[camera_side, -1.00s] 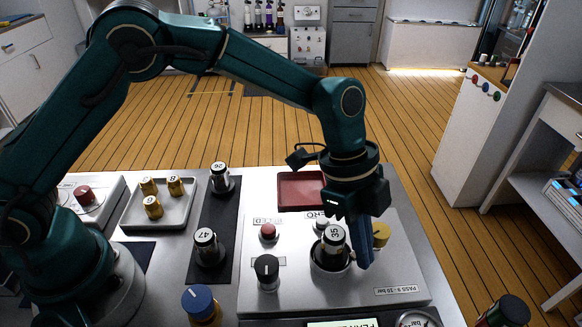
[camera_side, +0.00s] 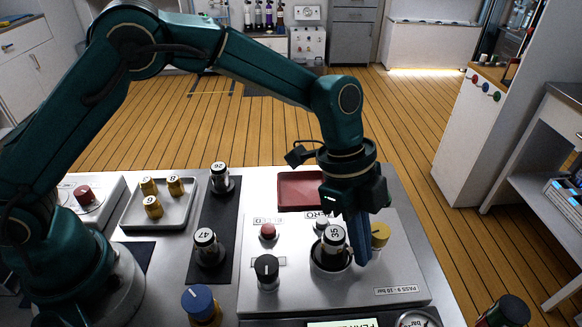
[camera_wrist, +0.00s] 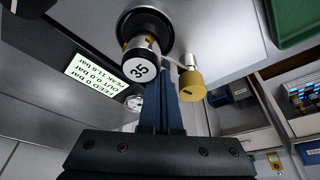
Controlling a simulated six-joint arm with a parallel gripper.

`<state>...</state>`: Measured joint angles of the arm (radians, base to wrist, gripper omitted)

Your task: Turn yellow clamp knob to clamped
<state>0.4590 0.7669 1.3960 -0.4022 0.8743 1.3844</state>
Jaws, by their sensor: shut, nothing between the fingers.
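The yellow clamp knob (camera_side: 380,234) sits on the right of the panel, just right of the cylinder marked 35 (camera_side: 334,240). The cylinder stands upright in a dark round socket. My gripper (camera_side: 360,256) points down between the cylinder and the knob, its blue fingers together and empty. In the wrist view the fingers (camera_wrist: 168,90) lie next to the cylinder marked 35 (camera_wrist: 141,66) and the yellow knob (camera_wrist: 193,86), which has a dark line on its face. Whether the fingers touch the knob is hard to tell.
On the panel are a red button (camera_side: 268,231), a black knob (camera_side: 267,270) and a lit display (camera_side: 342,323). A red tray (camera_side: 300,190) lies behind. Cylinders marked 47 (camera_side: 208,247) and 26 (camera_side: 220,178) stand on a black strip at left, beside a tray with yellow pieces (camera_side: 130,212).

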